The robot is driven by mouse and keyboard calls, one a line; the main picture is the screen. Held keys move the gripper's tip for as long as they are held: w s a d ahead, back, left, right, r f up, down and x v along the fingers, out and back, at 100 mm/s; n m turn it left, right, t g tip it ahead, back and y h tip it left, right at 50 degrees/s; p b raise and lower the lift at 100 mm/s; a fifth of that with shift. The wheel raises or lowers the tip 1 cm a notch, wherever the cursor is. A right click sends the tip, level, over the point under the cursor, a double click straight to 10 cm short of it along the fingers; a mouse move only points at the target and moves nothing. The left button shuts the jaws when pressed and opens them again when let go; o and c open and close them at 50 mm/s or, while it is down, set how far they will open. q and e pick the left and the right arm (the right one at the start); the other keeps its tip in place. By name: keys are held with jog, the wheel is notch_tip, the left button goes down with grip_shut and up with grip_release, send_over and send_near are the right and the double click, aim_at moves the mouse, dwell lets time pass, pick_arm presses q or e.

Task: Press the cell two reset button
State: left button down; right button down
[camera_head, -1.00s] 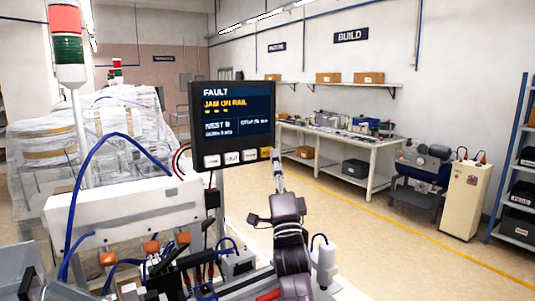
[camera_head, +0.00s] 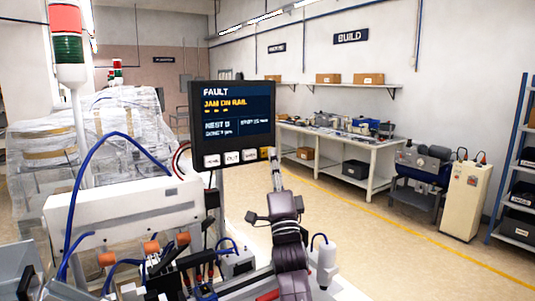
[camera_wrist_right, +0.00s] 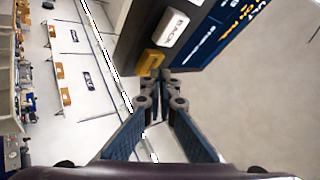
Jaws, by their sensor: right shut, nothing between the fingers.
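A dark panel (camera_head: 232,143) shows "FAULT" and "JAM ON RAIL" on its screen, with a row of buttons under it. A yellow button (camera_head: 266,153) sits at the right end of the row; its label is not readable. In the right wrist view the yellow button (camera_wrist_right: 150,61) is beside a white button (camera_wrist_right: 173,28) that seems to read "BACK". My right gripper (camera_head: 275,160) is shut and empty, its fingertips (camera_wrist_right: 158,76) right by the yellow button. I cannot tell whether they touch it. My left gripper is not in view.
A white machine (camera_head: 120,212) with blue hoses and orange-capped parts stands left of and below the panel. A signal tower (camera_head: 67,50) rises at the left. A workbench (camera_head: 340,145) stands by the back wall, with open floor in front.

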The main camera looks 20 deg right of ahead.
jog(key=shift+w+b, duration=0.3)
jog(key=shift+w, duration=0.2)
dwell(0.4)
jog(key=shift+s, duration=0.1)
jog(key=shift+s+p, duration=0.55)
jog(key=shift+s, duration=0.3)
jog(key=shift+s+d+p, duration=0.2)
jog(key=shift+s+p, duration=0.45)
jog(key=shift+s, duration=0.6)
jog(key=shift+s+d+p, duration=0.15)
jog(key=shift+s+p, duration=0.45)
jog(key=shift+s, duration=0.6)
